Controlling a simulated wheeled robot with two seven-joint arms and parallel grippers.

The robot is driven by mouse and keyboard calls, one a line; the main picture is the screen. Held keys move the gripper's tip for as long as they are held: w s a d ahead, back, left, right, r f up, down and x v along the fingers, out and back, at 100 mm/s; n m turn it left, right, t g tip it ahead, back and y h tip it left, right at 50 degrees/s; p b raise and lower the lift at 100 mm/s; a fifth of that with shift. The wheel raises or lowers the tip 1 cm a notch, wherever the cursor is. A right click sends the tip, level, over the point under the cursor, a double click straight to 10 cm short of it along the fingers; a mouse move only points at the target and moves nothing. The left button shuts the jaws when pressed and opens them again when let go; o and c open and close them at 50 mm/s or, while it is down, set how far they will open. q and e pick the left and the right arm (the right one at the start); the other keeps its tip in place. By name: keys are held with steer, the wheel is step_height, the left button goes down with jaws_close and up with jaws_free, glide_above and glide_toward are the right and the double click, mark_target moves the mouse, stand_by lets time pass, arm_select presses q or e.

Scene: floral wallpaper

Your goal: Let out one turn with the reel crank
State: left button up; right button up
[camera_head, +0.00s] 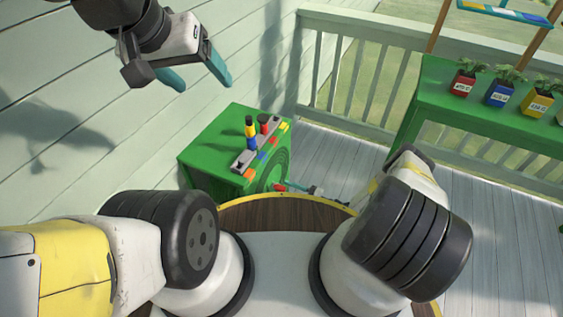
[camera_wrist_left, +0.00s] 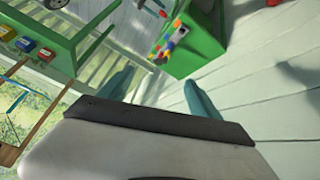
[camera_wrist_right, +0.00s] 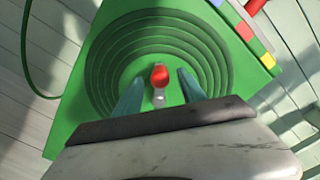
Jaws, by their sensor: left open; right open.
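The reel is a green box (camera_head: 210,150) by the wall, with concentric green rings on one face (camera_head: 278,165). In the right wrist view the rings (camera_wrist_right: 205,45) surround the crank, a red knob (camera_wrist_right: 160,75) on a short grey arm (camera_wrist_right: 158,97). My right gripper (camera_wrist_right: 160,80) is open, facing the rings. Its teal fingers show on both sides of the knob, with gaps; I cannot tell how deep the knob sits between them. In the head view my right gripper (camera_head: 292,187) is small and partly hidden by my arm. My left gripper (camera_head: 198,76) is open and empty, high near the wall.
Colored blocks, a grey piece and upright posts (camera_head: 250,135) sit on top of the green box. A green table (camera_head: 490,115) with potted plants (camera_head: 500,90) stands at right by the railing (camera_head: 370,85). The deck floor (camera_head: 330,150) between is clear. A green hose (camera_wrist_right: 28,50) curves beside the box.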

steer(key=shift+v, duration=1.95)
arm_select(q)
steer(key=shift+c, duration=0.2)
